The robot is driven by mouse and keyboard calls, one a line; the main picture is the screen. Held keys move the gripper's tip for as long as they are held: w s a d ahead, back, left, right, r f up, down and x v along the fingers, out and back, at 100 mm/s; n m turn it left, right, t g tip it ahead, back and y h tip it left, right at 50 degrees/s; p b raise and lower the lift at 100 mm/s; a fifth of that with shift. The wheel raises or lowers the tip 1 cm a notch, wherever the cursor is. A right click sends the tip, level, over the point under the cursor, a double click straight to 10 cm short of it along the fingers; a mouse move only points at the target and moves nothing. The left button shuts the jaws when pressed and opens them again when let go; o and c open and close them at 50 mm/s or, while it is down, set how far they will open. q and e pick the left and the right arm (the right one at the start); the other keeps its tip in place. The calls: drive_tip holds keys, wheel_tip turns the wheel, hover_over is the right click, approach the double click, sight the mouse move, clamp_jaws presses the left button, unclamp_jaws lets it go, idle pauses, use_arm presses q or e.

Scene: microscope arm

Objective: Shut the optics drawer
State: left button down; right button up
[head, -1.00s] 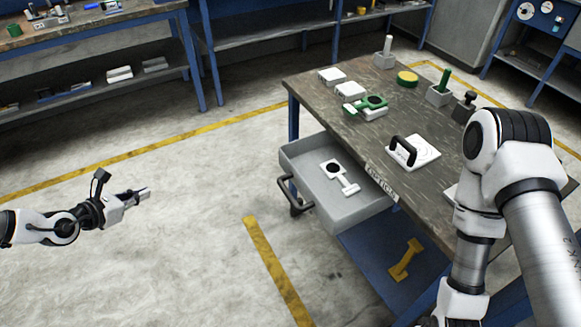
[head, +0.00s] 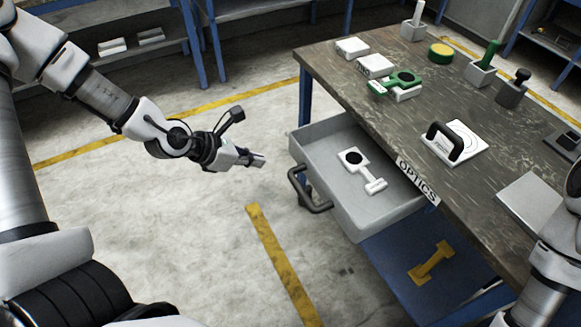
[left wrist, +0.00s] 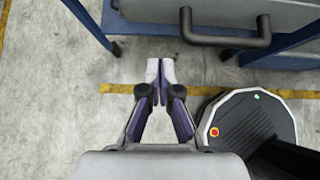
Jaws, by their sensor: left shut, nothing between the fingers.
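The grey optics drawer (head: 340,207) is pulled out from under the table, beside the OPTICS label (head: 417,181). Its dark bar handle (head: 308,190) faces left in the head view. A white microscope arm part (head: 364,172) with a dark ring lies inside the drawer. My left gripper (head: 262,160) is shut and empty, left of the drawer and apart from the handle. In the left wrist view the shut fingers (left wrist: 160,72) point toward the drawer side, and the handle (left wrist: 232,40) is ahead to the right. My right gripper is not visible.
The worktable (head: 440,95) holds white blocks (head: 375,66), a green ring part (head: 397,82), a yellow round piece (head: 441,53) and a white plate with black handle (head: 455,143). A yellow part (head: 432,262) lies on the blue lower shelf. The floor left of the drawer is clear.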

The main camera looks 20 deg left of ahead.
sight(298, 160)
use_arm(q)
drive_tip(key=x, duration=0.3)
drive_tip(key=r+x, duration=0.1)
drive_tip(key=x, duration=0.1)
drive_tip(key=w+d+b+x, duration=0.1)
drive_tip(key=x, duration=0.2)
drive_tip(key=shift+w+d, duration=0.15)
drive_tip(key=shift+w, duration=0.1)
drive_tip(key=shift+w+d+r, duration=0.1)
drive_tip(key=shift+w+d, duration=0.15)
drive_tip(key=shift+w, duration=0.05)
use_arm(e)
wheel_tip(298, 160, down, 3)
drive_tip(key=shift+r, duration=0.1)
use_arm(q)
drive_tip(key=shift+w, duration=0.1)
